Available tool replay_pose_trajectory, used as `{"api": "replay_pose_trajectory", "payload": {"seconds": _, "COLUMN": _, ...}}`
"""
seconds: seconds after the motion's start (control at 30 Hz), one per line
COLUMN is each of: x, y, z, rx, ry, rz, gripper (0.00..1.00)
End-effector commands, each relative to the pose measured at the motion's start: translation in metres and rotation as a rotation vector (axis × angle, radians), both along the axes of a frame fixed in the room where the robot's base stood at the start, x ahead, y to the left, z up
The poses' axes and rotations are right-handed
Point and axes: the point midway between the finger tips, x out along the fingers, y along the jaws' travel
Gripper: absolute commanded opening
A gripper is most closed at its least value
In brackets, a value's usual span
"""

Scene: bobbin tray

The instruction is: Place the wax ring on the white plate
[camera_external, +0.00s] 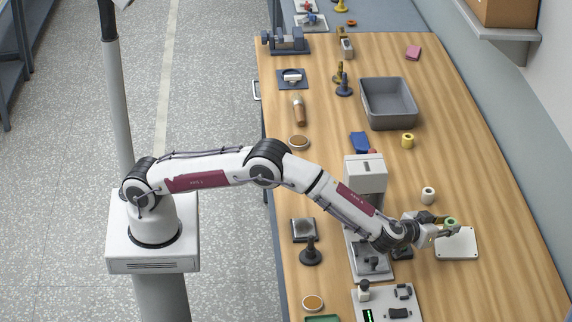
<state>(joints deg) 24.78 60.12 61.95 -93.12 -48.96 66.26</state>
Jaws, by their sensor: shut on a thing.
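I cannot tell how high the ring is above the plate.
A white spool (428,196) and a yellow spool (408,140) stand farther back. A grey bin (388,103) lies beyond them. A white-headed press (365,174) stands left of the gripper. The bench (505,230) is clear to the plate's right.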

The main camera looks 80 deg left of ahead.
Motion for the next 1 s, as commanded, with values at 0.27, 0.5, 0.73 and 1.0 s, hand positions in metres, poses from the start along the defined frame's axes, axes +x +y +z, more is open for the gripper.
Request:
{"api": "replay_pose_trajectory", "payload": {"seconds": 0.27, "x": 0.0, "y": 0.0, "z": -0.001, "rx": 0.0, "ry": 0.0, "rz": 0.0, "gripper": 0.11}}
{"api": "replay_pose_trajectory", "payload": {"seconds": 0.5, "x": 0.0, "y": 0.0, "z": -0.013, "rx": 0.002, "ry": 0.002, "rz": -0.001, "gripper": 0.11}}
{"api": "replay_pose_trajectory", "payload": {"seconds": 0.73, "x": 0.0, "y": 0.0, "z": -0.035, "rx": 0.001, "ry": 0.002, "rz": -0.001, "gripper": 0.11}}
{"api": "replay_pose_trajectory", "payload": {"seconds": 1.0, "x": 0.0, "y": 0.0, "z": -0.039, "rx": 0.0, "ry": 0.0, "rz": -0.001, "gripper": 0.11}}
